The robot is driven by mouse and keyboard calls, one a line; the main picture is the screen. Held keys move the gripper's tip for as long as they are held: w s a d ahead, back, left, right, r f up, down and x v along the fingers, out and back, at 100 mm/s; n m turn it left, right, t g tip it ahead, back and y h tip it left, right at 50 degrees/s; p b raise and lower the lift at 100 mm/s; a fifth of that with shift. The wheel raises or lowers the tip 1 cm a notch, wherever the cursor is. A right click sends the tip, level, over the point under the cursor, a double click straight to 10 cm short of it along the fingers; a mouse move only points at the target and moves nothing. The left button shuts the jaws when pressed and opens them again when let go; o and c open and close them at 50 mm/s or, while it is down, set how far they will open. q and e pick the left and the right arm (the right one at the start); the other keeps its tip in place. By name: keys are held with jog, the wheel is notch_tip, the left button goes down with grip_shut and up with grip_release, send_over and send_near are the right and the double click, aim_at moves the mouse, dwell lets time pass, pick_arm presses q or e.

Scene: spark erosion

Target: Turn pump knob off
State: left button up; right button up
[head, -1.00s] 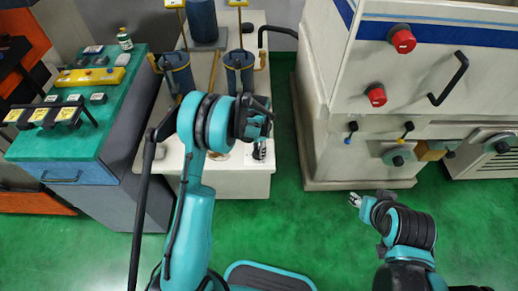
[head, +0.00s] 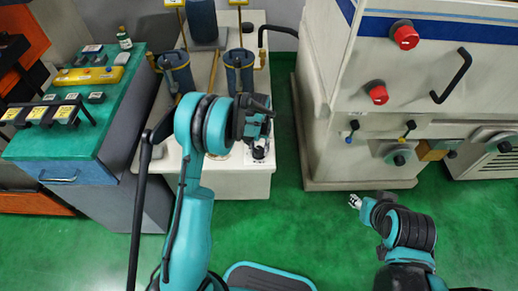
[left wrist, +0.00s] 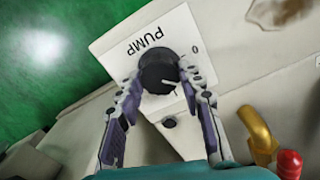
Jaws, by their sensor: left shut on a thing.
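The pump knob (left wrist: 158,72) is round and black, on a white plate (left wrist: 128,45) marked PUMP and 0 in the left wrist view. A pale line on the knob points toward the lower right of that picture, away from the 0. My left gripper (left wrist: 160,75) is shut on the knob, with one finger on each side. In the head view, my left gripper (head: 262,143) is at the front edge of the white pump unit (head: 230,185) and largely hides the knob. My right gripper (head: 355,201) hangs over the green floor, away from the knob; its opening is too small to judge.
Blue cylinders (head: 240,75) and pipes stand on the unit behind my left gripper. A brass elbow pipe (left wrist: 258,132) and a red cap (left wrist: 289,163) are close to it. A green-topped cabinet (head: 85,130) is left; a white machine (head: 330,130) with red knobs is right.

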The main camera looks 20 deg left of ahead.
aim_at(259, 150)
pick_arm(q)
jog(key=n, duration=0.4)
jog(key=shift+n, duration=0.3)
jog(key=n, duration=0.4)
jog(key=shift+b, duration=0.35)
jog(key=o, duration=1.2)
jog(key=shift+c, duration=0.2)
notch_tip(259, 150, up, 12)
